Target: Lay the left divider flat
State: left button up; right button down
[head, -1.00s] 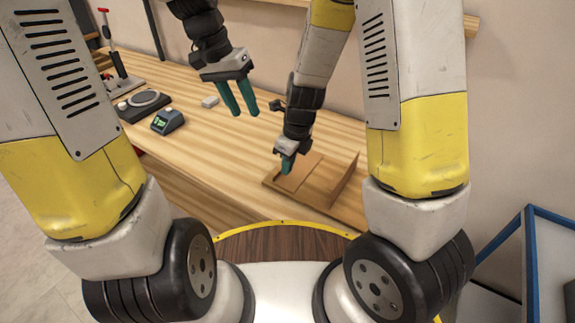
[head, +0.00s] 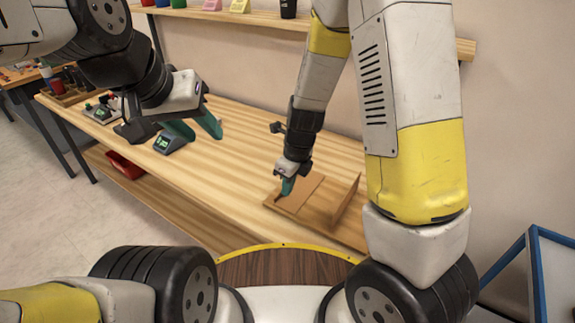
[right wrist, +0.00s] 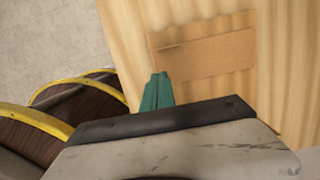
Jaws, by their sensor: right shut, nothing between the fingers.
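A thin brown board (head: 325,222) lies on the wooden table near its front edge. The left divider (head: 308,188), a flat brown panel, appears to lie down on the board's left part. The right divider (head: 345,199) stands up, tilted, on the right part. My right gripper (head: 288,186) is shut and empty at the left end of the left divider; I cannot tell whether it touches. In the right wrist view its closed teal fingers (right wrist: 157,90) are beside a flat brown panel (right wrist: 215,52). My left gripper (head: 195,130) is open and empty above the table, to the left.
A small dark device with a green screen (head: 168,143) sits on the table below my left gripper. A red bin (head: 125,165) is on the lower shelf. A wall shelf (head: 240,17) holds cups and coloured items. The table between my grippers is clear.

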dwell(0.3)
jog(key=s+d+r+n+t+y, duration=0.1)
jog(key=s+d+r+n, duration=0.2)
jog(key=r+n, duration=0.5)
jog(key=s+d+r+n+t+y, duration=0.1)
jog(key=s+d+r+n, duration=0.25)
jog(key=r, duration=0.85)
jog(key=s+d+r+n+t+h, duration=0.1)
jog(key=s+d+r+n+t, duration=0.2)
jog(key=n, duration=1.1)
jog(key=s+d+r, duration=0.3)
jog(key=s+r, duration=0.1)
jog(key=shift+s+d+r+h, duration=0.15)
jog(key=shift+d+r+h, duration=0.05)
jog(key=shift+d+h, duration=0.1)
jog(key=shift+a, duration=0.15)
